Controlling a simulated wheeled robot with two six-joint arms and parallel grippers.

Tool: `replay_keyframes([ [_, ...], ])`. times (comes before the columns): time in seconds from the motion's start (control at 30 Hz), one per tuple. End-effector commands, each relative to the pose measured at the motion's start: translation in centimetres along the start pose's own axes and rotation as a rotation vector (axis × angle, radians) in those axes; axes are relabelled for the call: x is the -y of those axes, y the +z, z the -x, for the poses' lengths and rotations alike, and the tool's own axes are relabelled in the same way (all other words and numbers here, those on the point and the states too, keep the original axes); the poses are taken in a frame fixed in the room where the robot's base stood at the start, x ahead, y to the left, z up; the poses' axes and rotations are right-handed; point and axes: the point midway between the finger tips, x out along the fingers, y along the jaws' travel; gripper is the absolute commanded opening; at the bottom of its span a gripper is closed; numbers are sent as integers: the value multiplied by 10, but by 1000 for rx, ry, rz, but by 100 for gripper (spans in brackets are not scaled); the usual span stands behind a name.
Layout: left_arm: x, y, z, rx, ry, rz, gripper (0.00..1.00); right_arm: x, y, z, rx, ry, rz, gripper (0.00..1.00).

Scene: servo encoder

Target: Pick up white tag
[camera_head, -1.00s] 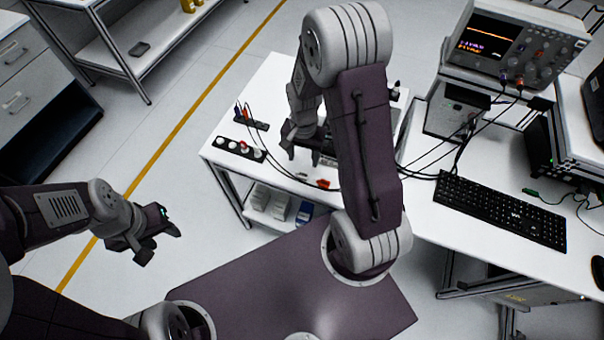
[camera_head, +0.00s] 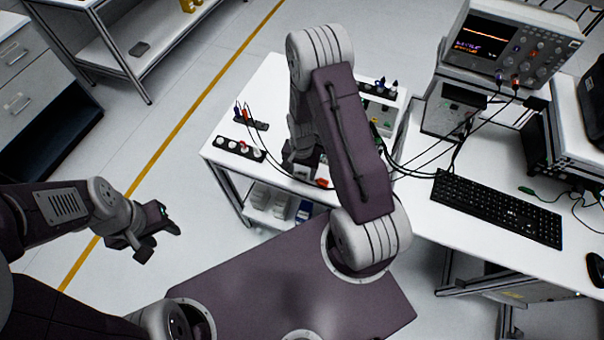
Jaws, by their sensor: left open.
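No white tag can be made out for certain. A black strip (camera_head: 240,148) on the small white table holds several round white pieces and a red one; I cannot tell whether any of these is the tag. My right arm reaches over that table, and its gripper (camera_head: 292,157) is low over the tabletop, right of the strip. The arm hides most of that gripper, so its jaws and anything between them cannot be seen. My left gripper (camera_head: 158,241) is open and empty, in the air above the floor, away from the table.
A red piece (camera_head: 322,183) lies near the table's front edge. A smaller black strip (camera_head: 256,124) with cables lies behind the white pieces. A bench with a keyboard (camera_head: 497,212) and an oscilloscope (camera_head: 511,42) stands at the right. Cables run between the tables.

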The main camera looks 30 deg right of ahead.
Motion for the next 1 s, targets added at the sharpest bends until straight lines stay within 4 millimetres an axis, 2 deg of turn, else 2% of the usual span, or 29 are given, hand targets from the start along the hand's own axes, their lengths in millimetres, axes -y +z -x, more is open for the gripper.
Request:
replay_keyframes([
  [0.03, 0, 0, 0, 0, 0, 0, 44, 0, 0, 0, 0, 0, 0, 42],
  [0.1, 0, 0, 0, 0, 0, 0, 44, 0, 0, 0, 0, 0, 0, 23],
  [0.2, 0, 0, 0, 0, 0, 0, 44, 0, 0, 0, 0, 0, 0, 0],
  [0.57, 0, 0, -1, 0, 0, 0, 44, 0, 0, 6, -1, -1, 0, 0],
  [0.67, 0, 0, -3, 0, 0, 0, 44, 0, 0, 17, -2, -1, 0, 0],
  [0.77, 0, 1, -6, 0, 0, 0, 44, 1, -1, 37, -5, -4, 0, 0],
  [1.0, 0, 2, -14, 0, 0, 0, 44, -46, -24, 70, -3, -1, -8, 0],
])
